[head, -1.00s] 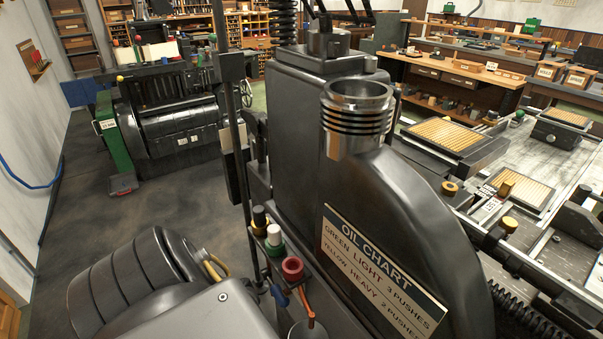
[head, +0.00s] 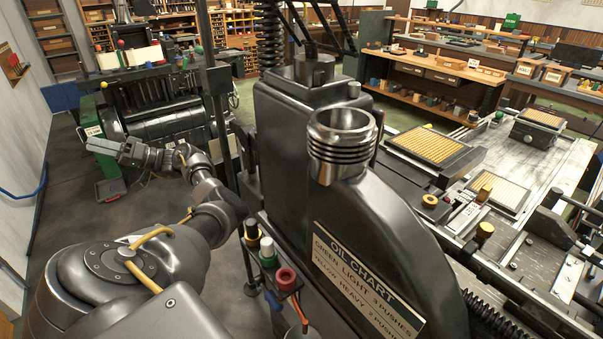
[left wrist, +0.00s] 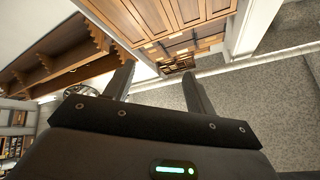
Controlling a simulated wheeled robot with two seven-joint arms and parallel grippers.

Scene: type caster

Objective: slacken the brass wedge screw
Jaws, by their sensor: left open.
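Several brass-coloured knobs sit on the right-hand bench: one at its front edge (head: 485,231), one on a dark base (head: 429,201) and one beside a small type tray (head: 484,191). I cannot tell which, if any, is the wedge screw. My left gripper (head: 122,150) is at the left of the head view, over the floor side and far from the bench. In the left wrist view its two fingers (left wrist: 158,84) stand apart with nothing between them. My right gripper is not in view.
The dark caster with its oil chart plate (head: 365,280) and ringed metal collar (head: 342,145) stands between my left arm and the bench. Oil caps (head: 268,252) sit at its foot. A black press (head: 165,110) stands behind my left gripper. Floor (head: 100,205) is open at left.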

